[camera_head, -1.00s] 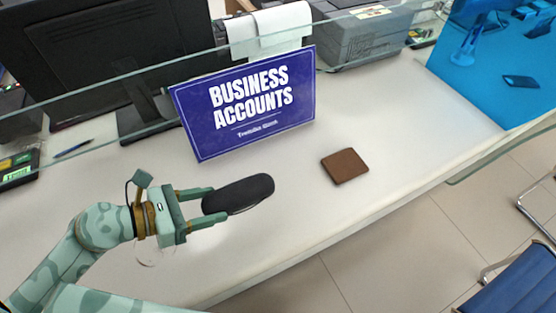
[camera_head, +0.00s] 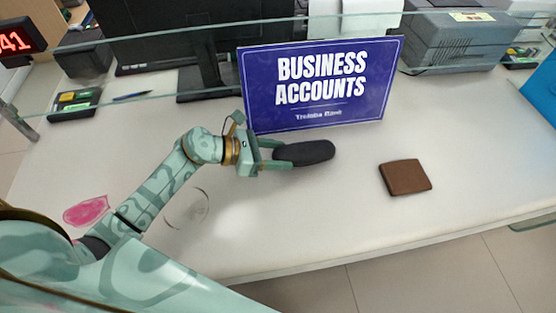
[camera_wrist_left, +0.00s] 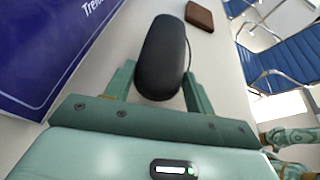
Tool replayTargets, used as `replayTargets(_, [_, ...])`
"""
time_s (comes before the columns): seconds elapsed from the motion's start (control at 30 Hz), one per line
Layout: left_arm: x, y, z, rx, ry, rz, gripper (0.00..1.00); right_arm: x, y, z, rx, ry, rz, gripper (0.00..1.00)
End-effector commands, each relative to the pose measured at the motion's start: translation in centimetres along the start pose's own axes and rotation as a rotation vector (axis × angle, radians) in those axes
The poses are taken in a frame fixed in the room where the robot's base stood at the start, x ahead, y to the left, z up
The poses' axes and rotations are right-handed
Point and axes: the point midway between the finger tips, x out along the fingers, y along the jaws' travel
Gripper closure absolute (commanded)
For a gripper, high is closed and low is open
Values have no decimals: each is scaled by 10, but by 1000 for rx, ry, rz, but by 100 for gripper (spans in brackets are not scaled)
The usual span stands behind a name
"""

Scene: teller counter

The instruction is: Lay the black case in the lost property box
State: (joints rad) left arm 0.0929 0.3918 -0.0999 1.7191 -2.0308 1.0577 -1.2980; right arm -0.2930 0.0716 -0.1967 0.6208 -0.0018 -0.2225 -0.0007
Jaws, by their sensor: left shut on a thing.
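The black case (camera_head: 304,153) is a dark oval pouch with rounded ends. My left gripper (camera_head: 280,157) is shut on its near-left end, in front of the blue sign. In the left wrist view the case (camera_wrist_left: 162,58) sticks out lengthwise between the two fingers of my left gripper (camera_wrist_left: 158,88). I cannot tell whether it touches the counter. My right gripper does not clearly show in the head view. Part of an arm shows at the lower right of the left wrist view, its fingers unclear. No lost property box is in view.
A brown wallet (camera_head: 405,177) lies on the white counter (camera_head: 330,215), right of the case. A blue "Business Accounts" sign (camera_head: 320,85) stands behind the case. A glass screen runs along the back. A pink patch (camera_head: 86,210) lies left. The counter's front middle is clear.

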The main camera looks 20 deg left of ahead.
Motion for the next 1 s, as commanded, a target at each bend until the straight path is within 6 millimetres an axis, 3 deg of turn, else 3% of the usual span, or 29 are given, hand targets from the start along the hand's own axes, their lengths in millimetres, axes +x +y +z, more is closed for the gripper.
replayTargets(0.03, [5,0,-13,-9,2,-1,70,7,-4,4,1,-7,-6,64])
replayTargets(0.1, [8,1,-20,-7,1,-2,70,9,-3,7,1,-12,-6,64])
replayTargets(0.5, [9,2,-23,-1,2,-1,70,10,0,11,-3,-16,-3,64])
replayTargets(0.53, [9,2,-23,-1,2,-1,43,10,0,11,-3,-17,-2,64])
replayTargets(0.6, [8,2,-22,-1,2,-1,24,9,1,11,-4,-16,-1,64])
replayTargets(1.0, [0,2,-18,-1,3,1,24,5,4,10,-4,-14,3,64])
